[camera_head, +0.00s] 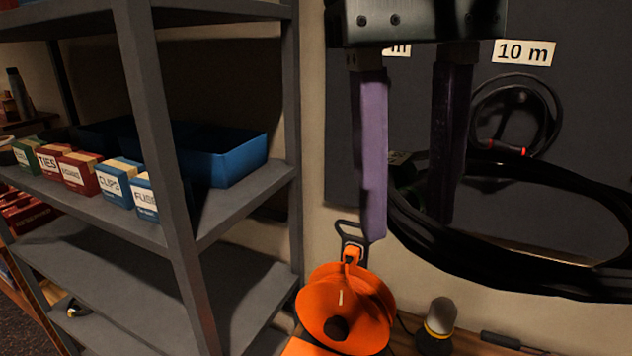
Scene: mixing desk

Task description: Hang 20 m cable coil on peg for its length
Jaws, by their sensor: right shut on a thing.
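My right gripper (410,225) reaches down from the top, with a purple finger on the left and a dark finger on the right. It is shut on a large black cable coil (495,277), holding it near its left side, in front of the dark peg board (590,100). The exact contact is hard to see, black on dark. A "10 m" label (525,52) is on the board, with a smaller black coil with red bands (548,120) hanging below it. Another label (398,50), ending in "m", is mostly hidden by my gripper. No 20 m label is readable. My left gripper is out of view.
A grey metal shelf (240,200) stands at left, with small boxes (115,185) and a blue bin (228,160). Below my gripper are an orange cable reel (338,310) and a grey-and-yellow object (438,325). A slim dark object (512,343) lies at lower right.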

